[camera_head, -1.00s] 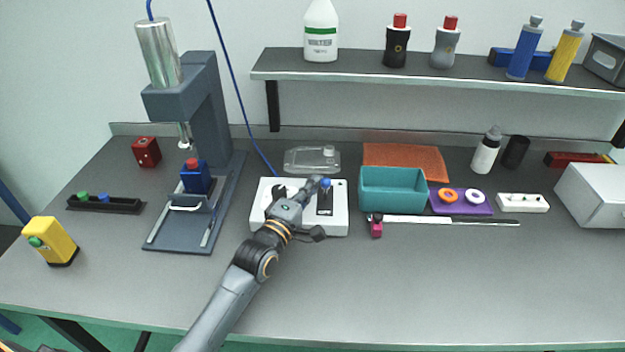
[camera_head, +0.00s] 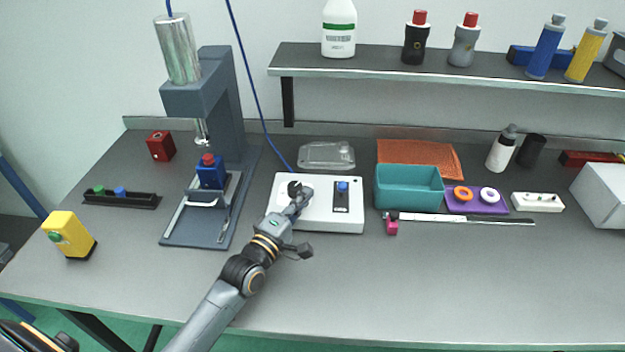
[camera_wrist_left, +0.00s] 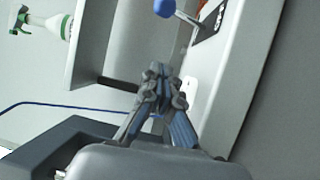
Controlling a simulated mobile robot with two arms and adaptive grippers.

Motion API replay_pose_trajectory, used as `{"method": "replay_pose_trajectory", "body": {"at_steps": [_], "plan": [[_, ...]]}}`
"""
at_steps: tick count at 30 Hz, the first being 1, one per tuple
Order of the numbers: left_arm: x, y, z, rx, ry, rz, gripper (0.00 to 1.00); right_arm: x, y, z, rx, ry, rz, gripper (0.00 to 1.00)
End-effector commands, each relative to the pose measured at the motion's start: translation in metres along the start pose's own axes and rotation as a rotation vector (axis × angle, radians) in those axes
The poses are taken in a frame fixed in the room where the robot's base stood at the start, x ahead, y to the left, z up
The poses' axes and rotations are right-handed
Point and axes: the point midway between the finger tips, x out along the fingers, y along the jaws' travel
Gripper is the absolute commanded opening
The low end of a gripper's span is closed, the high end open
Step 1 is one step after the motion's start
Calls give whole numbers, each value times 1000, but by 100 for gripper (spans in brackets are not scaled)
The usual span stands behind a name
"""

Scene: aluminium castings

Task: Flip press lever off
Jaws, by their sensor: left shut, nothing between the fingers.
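The press lever has a blue knob (camera_head: 342,187) and stands on a dark plate at the right of the white control box (camera_head: 318,222). The knob shows over the upper part of that plate; its exact tilt is hard to tell in the head view. In the left wrist view the blue knob (camera_wrist_left: 165,8) is at the top edge, on a metal stem rising from the plate. My left gripper (camera_head: 303,193) is over the box, left of the lever and apart from it, beside a black round knob. Its fingers (camera_wrist_left: 163,74) are shut and empty. My right gripper is not in view.
The press (camera_head: 222,110) stands left of the box, with a blue block with a red top (camera_head: 210,175) on it. A teal bin (camera_head: 408,190) is close on the right. A clear lid (camera_head: 327,155) lies behind. The front table area is free.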

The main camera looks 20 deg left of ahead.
Motion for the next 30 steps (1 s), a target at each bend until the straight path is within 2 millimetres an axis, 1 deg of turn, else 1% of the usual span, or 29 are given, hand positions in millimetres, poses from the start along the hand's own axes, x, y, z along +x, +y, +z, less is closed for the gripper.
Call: {"method": "replay_pose_trajectory", "body": {"at_steps": [1,3,7,17,23,26,30], "plan": [[-8,-5,-1,2,1,-3,0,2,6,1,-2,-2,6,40],[-15,-9,-2,2,1,-3,0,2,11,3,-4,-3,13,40],[-22,-11,-2,2,1,0,0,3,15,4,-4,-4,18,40],[-24,-11,-2,1,1,1,0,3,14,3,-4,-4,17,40],[-24,-11,-2,1,1,1,0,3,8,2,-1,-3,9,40],[-23,-4,-2,1,1,1,0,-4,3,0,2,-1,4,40],[-21,18,-3,1,1,1,0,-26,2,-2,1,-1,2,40]]}}
